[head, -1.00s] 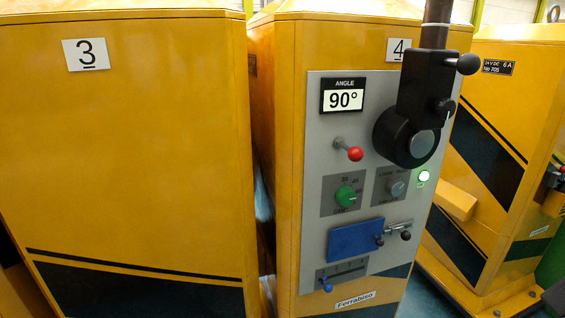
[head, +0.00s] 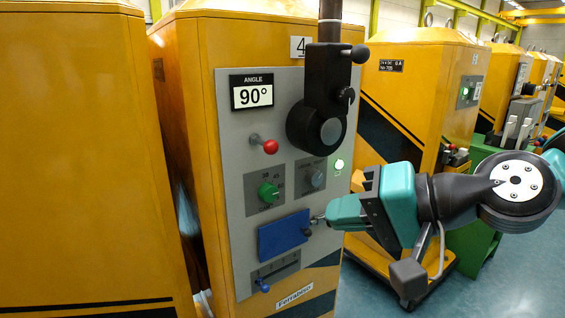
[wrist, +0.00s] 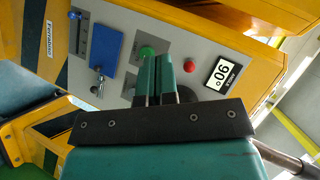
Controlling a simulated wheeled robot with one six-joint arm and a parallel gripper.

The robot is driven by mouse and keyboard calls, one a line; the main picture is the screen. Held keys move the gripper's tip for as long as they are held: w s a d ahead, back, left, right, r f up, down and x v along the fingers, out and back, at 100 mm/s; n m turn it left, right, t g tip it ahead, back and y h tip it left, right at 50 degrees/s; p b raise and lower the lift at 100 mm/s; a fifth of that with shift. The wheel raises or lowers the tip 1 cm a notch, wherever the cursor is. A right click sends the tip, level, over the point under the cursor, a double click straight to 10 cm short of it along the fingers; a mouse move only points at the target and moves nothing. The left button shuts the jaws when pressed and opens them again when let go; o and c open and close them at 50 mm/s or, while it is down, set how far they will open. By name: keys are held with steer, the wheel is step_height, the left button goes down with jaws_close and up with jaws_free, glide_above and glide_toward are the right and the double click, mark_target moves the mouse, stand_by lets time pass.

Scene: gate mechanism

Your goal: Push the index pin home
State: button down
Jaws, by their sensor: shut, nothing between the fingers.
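A black lever arm (head: 322,85) stands upright on a round black hub (head: 316,125) with a grey centre, on the grey panel of cabinet 4. A black side knob (head: 358,53) and a lower knob (head: 346,95) stick out to the arm's right. Which one is the index pin, and how far it is in, I cannot tell. My gripper (head: 331,212) is below and right of the hub, in front of the bolt by the blue cover. Its teal fingers are together and empty. In the wrist view my gripper (wrist: 156,60) points at the panel and partly hides the hub.
The panel (head: 236,190) carries a 90° angle sign (head: 252,92), a red-knobbed lever (head: 270,146), a green dial (head: 268,192), a lit green lamp (head: 339,164), a blue cover (head: 283,235) and a blue slider (head: 264,286). More yellow cabinets (head: 430,90) stand to the right.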

steer(key=w+d+r+m+t, duration=0.2)
steer(key=w+r+m+t, duration=0.1)
steer(key=w+m+t, duration=0.3)
steer(key=shift+w+d+m+y+b, duration=0.15)
steer(key=shift+d+m+y+b, duration=0.15)
steer(key=shift+d+m+b, duration=0.25)
steer(key=shift+a, duration=0.2)
steer(key=p, duration=1.4)
glide_toward(276, 149)
steer(key=x, duration=0.6)
steer(key=shift+r, duration=0.25)
steer(key=shift+w+a+f+p, duration=0.3)
steer(key=shift+w+a, duration=0.2)
